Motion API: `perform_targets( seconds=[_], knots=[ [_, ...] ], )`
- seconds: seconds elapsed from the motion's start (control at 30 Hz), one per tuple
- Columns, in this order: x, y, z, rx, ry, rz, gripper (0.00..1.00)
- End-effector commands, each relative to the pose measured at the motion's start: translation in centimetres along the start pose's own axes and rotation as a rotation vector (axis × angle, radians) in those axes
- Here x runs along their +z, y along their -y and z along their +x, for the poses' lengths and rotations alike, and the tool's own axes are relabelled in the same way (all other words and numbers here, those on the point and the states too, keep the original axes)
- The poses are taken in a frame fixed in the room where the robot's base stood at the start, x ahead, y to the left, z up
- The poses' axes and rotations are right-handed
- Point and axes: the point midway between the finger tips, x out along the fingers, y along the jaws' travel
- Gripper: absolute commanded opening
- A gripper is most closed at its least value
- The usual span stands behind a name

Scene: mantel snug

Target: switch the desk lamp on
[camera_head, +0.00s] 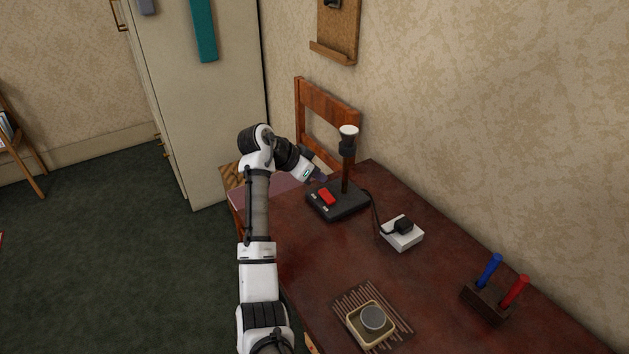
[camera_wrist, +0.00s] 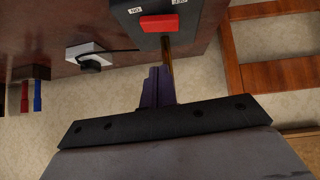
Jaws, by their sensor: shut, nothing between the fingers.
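The desk lamp (camera_head: 347,170) stands upright on the table, with a black base, a brown stem and a white top. No glow shows from it. A red switch (camera_head: 327,196) sits on its base between two small labels. The switch also shows in the wrist view (camera_wrist: 160,23), top centre; which way it is pressed I cannot tell. My gripper (camera_head: 320,177) is beside the lamp's stem, just above the back left of the base. In the wrist view my gripper (camera_wrist: 158,72) is shut and empty, its tips apart from the switch.
A cord runs from the lamp to a black plug (camera_head: 402,226) on a white socket box (camera_head: 400,241). A block (camera_head: 485,301) holds blue and red sticks at right. A square dish (camera_head: 357,327) is on a slatted mat (camera_head: 395,302). A chair (camera_head: 330,104) stands behind the table.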

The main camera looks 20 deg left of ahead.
Motion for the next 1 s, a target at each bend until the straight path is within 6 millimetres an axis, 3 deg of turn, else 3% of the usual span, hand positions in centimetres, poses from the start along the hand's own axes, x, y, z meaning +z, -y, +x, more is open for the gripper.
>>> perform_targets(
  seconds=[0.2, 0.4, 1.0],
  knots=[
    [0.5, -0.6, -4.7, -0.004, -0.001, 0.001, 0.0],
    [0.4, -1.1, -7.2, -0.002, 0.0, 0.0, 0.0],
    [0.4, -1.1, -7.8, -0.003, -0.001, -0.002, 0.0]
  ],
)
